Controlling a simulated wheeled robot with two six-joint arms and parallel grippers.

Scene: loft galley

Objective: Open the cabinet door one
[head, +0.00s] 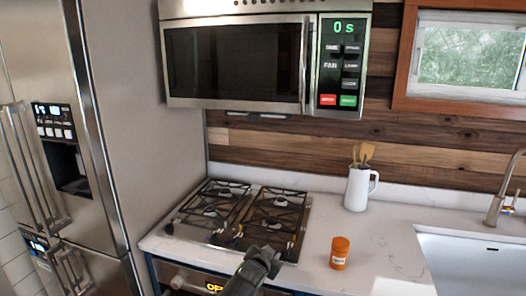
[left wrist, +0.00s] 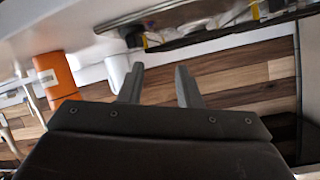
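No cabinet door can be made out clearly in either view. A narrow dark blue edge (head: 152,273) shows under the counter beside the oven front, and I cannot tell whether it belongs to a cabinet. My left gripper (head: 262,254) is low in the head view, in front of the stove's near edge. In the left wrist view its two fingers (left wrist: 158,85) are spread with nothing between them. My right gripper is in neither view.
A gas stove (head: 240,215) is set in the white counter (head: 318,222). An orange bottle (head: 340,254) and a white jug with wooden utensils (head: 357,189) stand to its right. A sink (head: 470,262), microwave (head: 235,62) and steel fridge (head: 125,110) surround it.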

